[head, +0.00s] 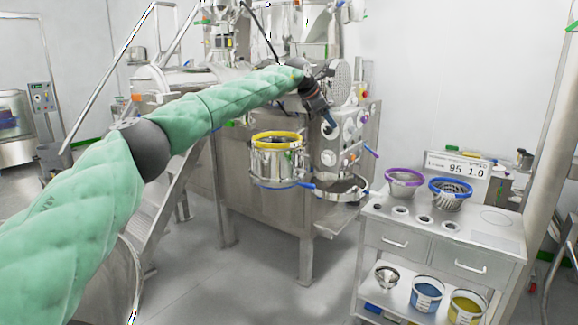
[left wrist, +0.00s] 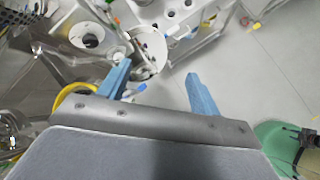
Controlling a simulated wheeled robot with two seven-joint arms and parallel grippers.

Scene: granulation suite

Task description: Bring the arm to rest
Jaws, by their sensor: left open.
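My left arm, in a green quilted sleeve, reaches from the left across the head view toward the machine. My left gripper (head: 328,122) is at its far end, in front of the machine's panel. In the left wrist view its two blue fingers (left wrist: 160,88) stand wide apart with nothing between them. The gripper is above and to the right of a steel pot with a yellow rim (head: 278,160), and apart from it in the head view. My right gripper is not in view.
A steel machine (head: 262,205) stands ahead, with a blue-handled ring bracket (head: 340,188) on its front. A steel cart (head: 455,238) at right carries purple-rimmed (head: 404,177) and blue-rimmed (head: 450,188) sieves. Blue (head: 427,294) and yellow (head: 467,307) buckets sit on its lower shelf. Open floor lies in front.

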